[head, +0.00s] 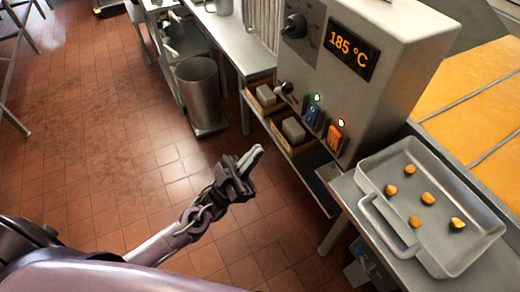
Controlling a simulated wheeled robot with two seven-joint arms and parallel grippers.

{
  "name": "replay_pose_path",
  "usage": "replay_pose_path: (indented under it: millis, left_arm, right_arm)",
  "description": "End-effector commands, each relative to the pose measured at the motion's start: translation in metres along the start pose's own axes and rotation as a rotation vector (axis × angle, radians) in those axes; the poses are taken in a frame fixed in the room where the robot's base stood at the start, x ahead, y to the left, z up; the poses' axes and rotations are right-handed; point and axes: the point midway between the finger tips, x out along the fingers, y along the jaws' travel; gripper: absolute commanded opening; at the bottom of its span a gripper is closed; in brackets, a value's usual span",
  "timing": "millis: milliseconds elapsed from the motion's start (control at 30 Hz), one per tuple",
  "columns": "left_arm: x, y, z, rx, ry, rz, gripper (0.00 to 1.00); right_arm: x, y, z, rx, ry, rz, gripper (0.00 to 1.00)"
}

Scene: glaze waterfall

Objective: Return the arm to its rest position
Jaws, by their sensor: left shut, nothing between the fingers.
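My left gripper (250,160) is shut and empty. It hangs over the tiled floor in the middle of the head view, on my purple arm that comes in from the lower left. It is apart from the machine and the tray to its right. My right gripper is not in view.
A metal machine (400,25) with a 185 °C display, a knob and blue and orange switches stands at right. A metal tray (472,192) with several small golden pieces lies on a counter at lower right. A metal bin (200,92) stands behind. The tiled floor (100,130) at left is clear.

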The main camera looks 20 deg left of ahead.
Motion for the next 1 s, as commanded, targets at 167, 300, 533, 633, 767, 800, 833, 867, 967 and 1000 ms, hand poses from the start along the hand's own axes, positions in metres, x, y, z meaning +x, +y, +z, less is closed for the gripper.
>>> replay_pose_path:
  millis: [167,300,533,633,767,800,833,867,967,1000]
  left_arm:
    - [0.0,0.0,0.0,0.0,0.0,0.0,0.0]
    - [0.0,0.0,0.0,0.0,0.0,0.0,0.0]
    - [-0.003,-0.002,0.005,0.004,-0.019,-0.014,0.0]
    - [-0.02,-0.014,0.026,0.024,-0.112,-0.079,0.0]
    - [-0.074,-0.039,0.079,0.069,-0.362,-0.236,0.0]
    - [-0.097,-0.045,0.097,0.082,-0.457,-0.29,0.0]
    - [-0.117,-0.049,0.109,0.092,-0.53,-0.329,0.0]
    - [-0.137,-0.053,0.121,0.099,-0.602,-0.366,0.0]
    - [-0.207,-0.055,0.153,0.113,-0.841,-0.475,0.0]
    - [-0.236,-0.052,0.163,0.115,-0.936,-0.513,0.0]
  right_arm:
    - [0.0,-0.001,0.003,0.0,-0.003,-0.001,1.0]
    - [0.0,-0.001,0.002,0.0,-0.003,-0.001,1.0]
    - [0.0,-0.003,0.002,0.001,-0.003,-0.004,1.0]
    - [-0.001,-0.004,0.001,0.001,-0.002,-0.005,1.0]
    - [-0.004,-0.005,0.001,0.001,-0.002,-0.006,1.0]
    - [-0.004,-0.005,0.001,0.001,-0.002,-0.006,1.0]
    - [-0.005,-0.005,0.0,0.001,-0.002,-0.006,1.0]
    - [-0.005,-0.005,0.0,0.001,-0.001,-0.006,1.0]
    - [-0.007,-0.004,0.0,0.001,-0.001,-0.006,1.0]
    - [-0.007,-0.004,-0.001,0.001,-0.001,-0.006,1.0]
